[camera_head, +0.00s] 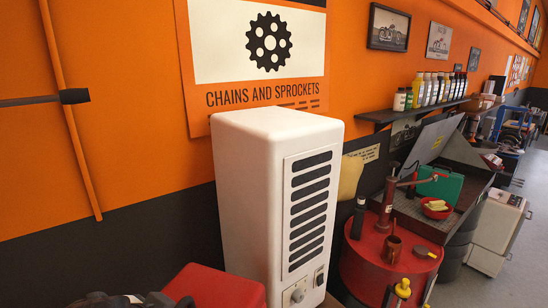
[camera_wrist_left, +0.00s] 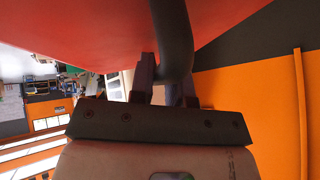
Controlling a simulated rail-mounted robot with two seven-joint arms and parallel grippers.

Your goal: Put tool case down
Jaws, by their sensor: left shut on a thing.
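In the left wrist view, the red tool case (camera_wrist_left: 90,30) fills the top of the picture, with its thick dark curved handle (camera_wrist_left: 173,35) in front. My left gripper (camera_wrist_left: 168,88) is shut on this handle, one finger on each side. Most of the case is out of frame, and I cannot tell whether anything supports it. In the head view my left gripper is not clearly seen. A red box top (camera_head: 218,288) shows at the bottom edge; I cannot tell whether it is the same case. My right gripper is in neither view.
A tall white vented cabinet (camera_head: 250,180) stands against the orange wall. To its right are a red drum table (camera_head: 370,270) with tools and a workbench with a green case (camera_head: 440,186). A wall shelf (camera_head: 415,112) holds several bottles. Floor (camera_head: 500,265) shows at far right.

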